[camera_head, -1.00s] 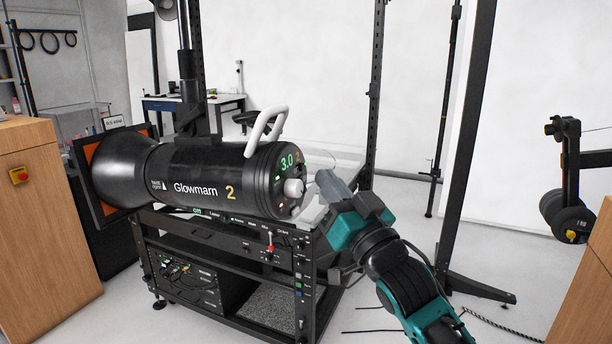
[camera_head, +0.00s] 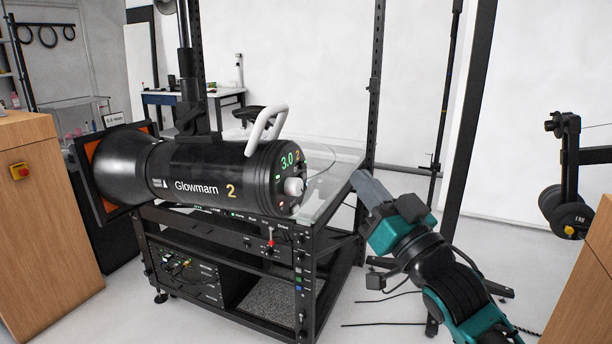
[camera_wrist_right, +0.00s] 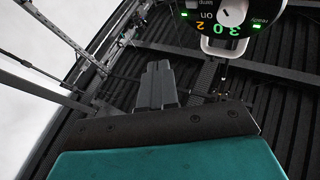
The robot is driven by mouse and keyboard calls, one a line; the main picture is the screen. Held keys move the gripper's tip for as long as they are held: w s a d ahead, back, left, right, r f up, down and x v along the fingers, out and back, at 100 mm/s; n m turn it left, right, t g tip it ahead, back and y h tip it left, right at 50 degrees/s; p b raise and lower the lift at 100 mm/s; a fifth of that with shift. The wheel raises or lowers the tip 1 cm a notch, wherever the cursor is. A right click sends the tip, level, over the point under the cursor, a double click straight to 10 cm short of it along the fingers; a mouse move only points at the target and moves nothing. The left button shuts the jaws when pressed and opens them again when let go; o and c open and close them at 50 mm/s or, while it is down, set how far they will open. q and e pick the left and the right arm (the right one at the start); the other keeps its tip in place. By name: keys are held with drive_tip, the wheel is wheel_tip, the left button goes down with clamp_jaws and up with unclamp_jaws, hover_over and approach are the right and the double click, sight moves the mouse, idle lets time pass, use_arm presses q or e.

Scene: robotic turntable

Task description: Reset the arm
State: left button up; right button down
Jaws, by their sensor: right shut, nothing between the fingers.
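My right gripper (camera_head: 360,182) is teal and grey, and its fingers are shut with nothing between them. In the head view it is to the right of the black Glowmarn lamp (camera_head: 215,172), apart from it, near the right edge of the cart's glass top (camera_head: 335,185). The right wrist view shows the closed grey fingers (camera_wrist_right: 158,84) in front of the teal gripper body. The lamp's rear panel (camera_wrist_right: 228,20), with green lit digits and a knob, is at the top of that view. My left gripper is not in view.
The black rack cart (camera_head: 318,255) carries the lamp, with a red switch (camera_head: 270,244) on its front. Wooden cabinets (camera_head: 45,220) stand at left and at far right. A dark upright post (camera_head: 468,120) stands behind my right arm. Cables lie on the floor.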

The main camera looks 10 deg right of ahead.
drive_tip(key=s+f+g+h, duration=0.2)
drive_tip(key=s+f+g, duration=0.1)
drive_tip(key=f, duration=0.9)
drive_tip(key=s+f+g+h, duration=0.2)
drive_tip(key=s+f, duration=0.1)
drive_tip(key=f, duration=0.9)
drive_tip(key=s+f+g+h, duration=0.1)
drive_tip(key=s+f+g, duration=0.4)
drive_tip(key=s+f, duration=1)
wheel_tip(320, 180, down, 2)
drive_tip(key=shift+s+a+f+g+h, duration=0.2)
drive_tip(key=shift+s+g+h, duration=0.1)
drive_tip(key=shift+h, duration=0.1)
